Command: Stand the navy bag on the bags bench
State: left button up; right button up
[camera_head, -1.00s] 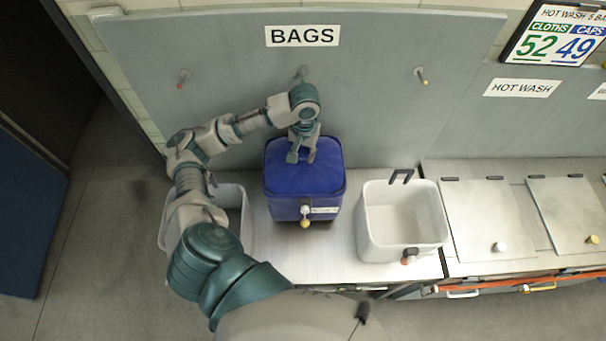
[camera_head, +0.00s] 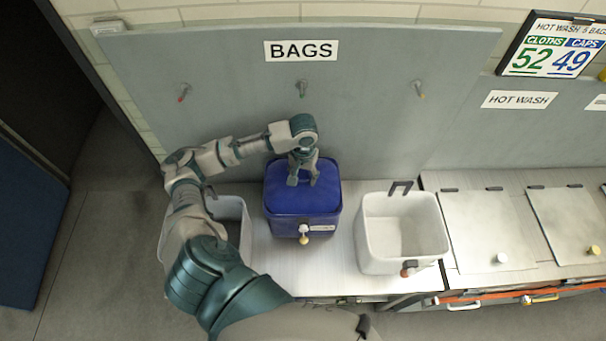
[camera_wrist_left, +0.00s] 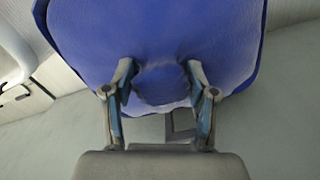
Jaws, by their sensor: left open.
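The navy bag (camera_head: 302,190) stands upright on the bags bench (camera_head: 328,262), between two white bins and under the BAGS sign. My left gripper (camera_head: 302,183) is at the back part of the bag's top. In the left wrist view the bag (camera_wrist_left: 160,40) fills the upper middle, and the two fingers of my left gripper (camera_wrist_left: 160,82) are spread apart over its top. A darker patch of the bag lies between the fingertips. I cannot tell whether the fingertips touch the bag. My right gripper is not in view.
A white bin (camera_head: 402,230) stands right of the bag and another white bin (camera_head: 232,212) stands left, partly behind my left arm. Three wall hooks (camera_head: 302,88) are on the grey backboard. Lidded hatches (camera_head: 487,232) continue to the right.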

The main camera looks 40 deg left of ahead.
pick_arm(q)
jog(key=shift+r, duration=0.1)
notch_tip(320, 180, up, 12)
dwell(0.4)
dwell(0.5)
